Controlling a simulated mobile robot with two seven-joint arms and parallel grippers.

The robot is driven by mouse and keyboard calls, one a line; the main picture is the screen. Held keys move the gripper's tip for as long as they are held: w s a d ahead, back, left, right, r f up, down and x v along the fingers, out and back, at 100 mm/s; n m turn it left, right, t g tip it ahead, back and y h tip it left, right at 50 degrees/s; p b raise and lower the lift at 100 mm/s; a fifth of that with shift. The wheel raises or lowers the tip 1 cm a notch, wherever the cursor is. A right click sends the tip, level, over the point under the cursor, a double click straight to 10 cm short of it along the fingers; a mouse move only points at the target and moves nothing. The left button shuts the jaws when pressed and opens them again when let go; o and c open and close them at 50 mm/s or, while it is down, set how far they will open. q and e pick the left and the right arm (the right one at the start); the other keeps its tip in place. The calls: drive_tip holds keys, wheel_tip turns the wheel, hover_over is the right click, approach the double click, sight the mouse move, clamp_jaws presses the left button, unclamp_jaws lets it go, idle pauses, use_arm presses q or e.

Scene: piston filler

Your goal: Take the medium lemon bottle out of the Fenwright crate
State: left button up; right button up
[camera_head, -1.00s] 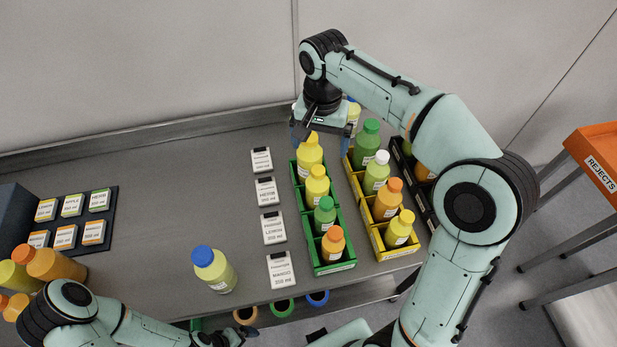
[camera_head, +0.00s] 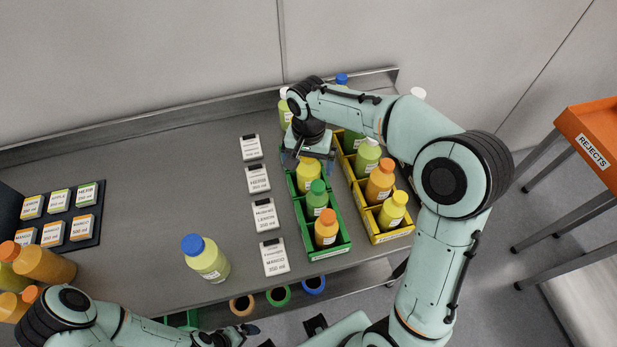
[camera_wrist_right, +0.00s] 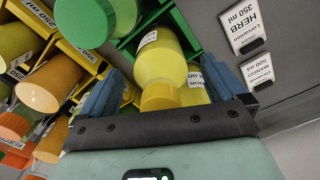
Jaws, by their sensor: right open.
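The green crate (camera_head: 331,252) holds a row of bottles. A yellow bottle with a yellow cap (camera_head: 308,176) stands in it, in front of my right gripper (camera_head: 306,157). Nearer are a green bottle (camera_head: 317,198) and an orange bottle (camera_head: 326,228). The gripper hides the crate's far end. In the right wrist view, my open right gripper (camera_wrist_right: 165,90) has a yellow bottle (camera_wrist_right: 160,62) between its blue fingers; contact is unclear. Another yellow bottle (camera_wrist_right: 194,94) shows behind its cap. I cannot read the crate's name. My left gripper (camera_head: 232,335) is low, away from the crate, its jaws unclear.
A yellow crate (camera_head: 392,235) with several bottles stands close on the right. Label cards (camera_head: 264,215) line the table left of the green crate. A blue-capped yellow bottle (camera_head: 206,260) stands alone at the front. The table's middle left is clear.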

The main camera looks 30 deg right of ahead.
clamp_jaws()
drive_tip(key=shift+r, duration=0.1)
